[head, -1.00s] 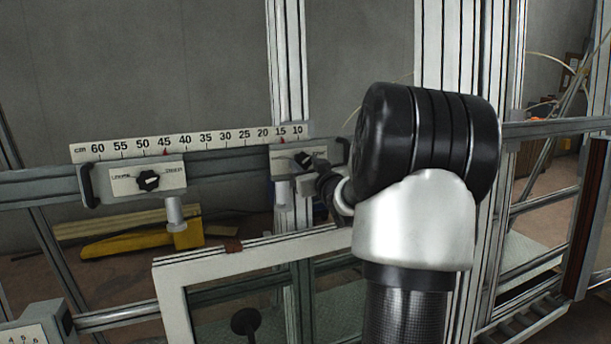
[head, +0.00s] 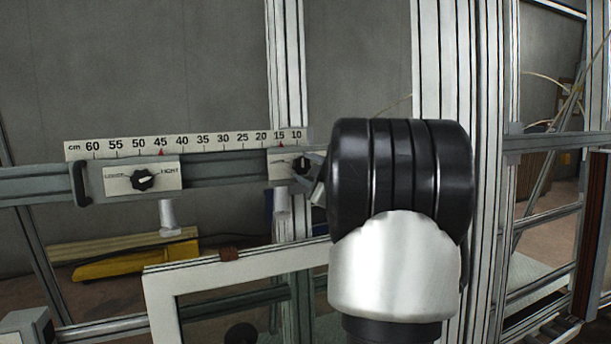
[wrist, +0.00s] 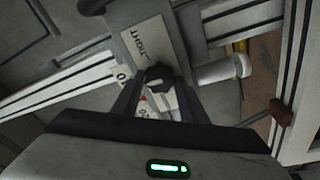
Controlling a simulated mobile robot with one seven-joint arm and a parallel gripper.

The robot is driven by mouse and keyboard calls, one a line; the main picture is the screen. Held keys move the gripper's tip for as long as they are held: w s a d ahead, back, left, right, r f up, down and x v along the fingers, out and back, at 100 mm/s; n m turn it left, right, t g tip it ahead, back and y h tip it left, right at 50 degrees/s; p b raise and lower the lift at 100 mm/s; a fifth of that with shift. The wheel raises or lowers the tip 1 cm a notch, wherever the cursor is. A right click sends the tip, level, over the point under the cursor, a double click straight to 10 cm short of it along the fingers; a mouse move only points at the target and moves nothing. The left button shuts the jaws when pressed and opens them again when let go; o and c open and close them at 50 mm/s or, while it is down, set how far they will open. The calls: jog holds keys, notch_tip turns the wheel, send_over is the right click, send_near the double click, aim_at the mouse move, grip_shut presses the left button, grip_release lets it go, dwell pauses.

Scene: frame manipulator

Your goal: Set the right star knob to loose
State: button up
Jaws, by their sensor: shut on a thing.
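The right star knob (head: 302,165) is a small black knob on the white plate of the right carriage (head: 280,169). My gripper (wrist: 156,84) reaches it from the right in the head view, where my arm hides part of the plate. In the wrist view the knob (wrist: 158,73) sits between my fingertips, and the jaws are shut on it. The word TIGHT shows on the plate (wrist: 142,48) just beyond the knob. The LOOSE label is not readable, and I cannot tell the knob's exact pointer angle.
A left star knob (head: 143,180) sits on a similar plate marked LOOSEN and TIGHT. A centimetre scale (head: 185,143) runs along the rail above both carriages. A pale frame (head: 160,300) stands below, and an upright aluminium post (head: 440,80) stands behind my arm.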

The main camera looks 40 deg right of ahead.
jog(key=n+b, duration=0.1)
jog(key=n, duration=0.3)
jog(key=shift+y, duration=0.3)
jog(key=n+b, duration=0.1)
jog(key=n, duration=0.3)
jog(key=shift+d+g, duration=0.1)
jog(key=shift+g, duration=0.2)
jog(key=n+b, duration=0.1)
jog(key=n, duration=0.3)
jog(key=shift+r+g+y, duration=0.1)
jog(key=shift+g+y, duration=0.2)
jog(key=shift+y, duration=0.1)
jog(key=shift+n+b, duration=0.3)
jog(key=shift+n, duration=1.6)
jog(key=shift+r, duration=0.1)
jog(key=o, duration=1)
jog(key=shift+o, duration=0.2)
jog(key=shift+g, duration=0.3)
jog(key=shift+s, duration=0.1)
